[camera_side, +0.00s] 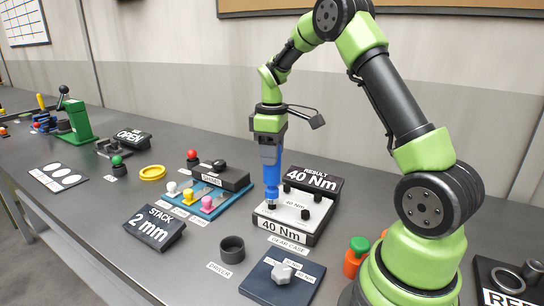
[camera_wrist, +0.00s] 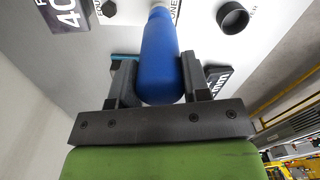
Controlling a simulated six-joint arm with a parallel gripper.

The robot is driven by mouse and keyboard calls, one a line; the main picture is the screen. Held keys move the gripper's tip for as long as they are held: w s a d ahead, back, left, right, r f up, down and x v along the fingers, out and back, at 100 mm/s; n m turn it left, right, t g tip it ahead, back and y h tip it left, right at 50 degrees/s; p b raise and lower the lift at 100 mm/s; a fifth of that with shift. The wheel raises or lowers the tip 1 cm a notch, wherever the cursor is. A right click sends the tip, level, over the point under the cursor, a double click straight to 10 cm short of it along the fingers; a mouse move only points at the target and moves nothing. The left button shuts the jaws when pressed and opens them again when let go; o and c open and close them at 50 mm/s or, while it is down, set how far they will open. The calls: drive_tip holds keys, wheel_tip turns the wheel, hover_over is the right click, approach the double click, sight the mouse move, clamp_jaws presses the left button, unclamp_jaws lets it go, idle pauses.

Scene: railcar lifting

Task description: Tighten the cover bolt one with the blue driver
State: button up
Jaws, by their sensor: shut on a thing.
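My gripper (camera_side: 268,138) points down and is shut on the blue driver (camera_side: 270,162), which stands upright. In the wrist view the driver (camera_wrist: 161,50) sits between the two dark fingers. The driver's lower end is at the left front corner of the white gear case cover (camera_side: 291,212), where a bolt would be hidden beneath it. I cannot tell whether it touches. Other dark bolts show on the cover, such as one at the front right (camera_side: 306,214). The case's front reads 40 Nm, and the black result sign (camera_side: 314,180) behind also reads 40 Nm.
The round black driver holder (camera_side: 232,249) is empty, in front of the case. A blue plate with a grey knob (camera_side: 282,272) lies right of it. A black stack sign (camera_side: 155,228) and a tray of coloured knobs (camera_side: 216,201) stand to the left.

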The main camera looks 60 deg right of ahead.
drive_tip(key=shift+r, duration=1.55)
idle(0.4)
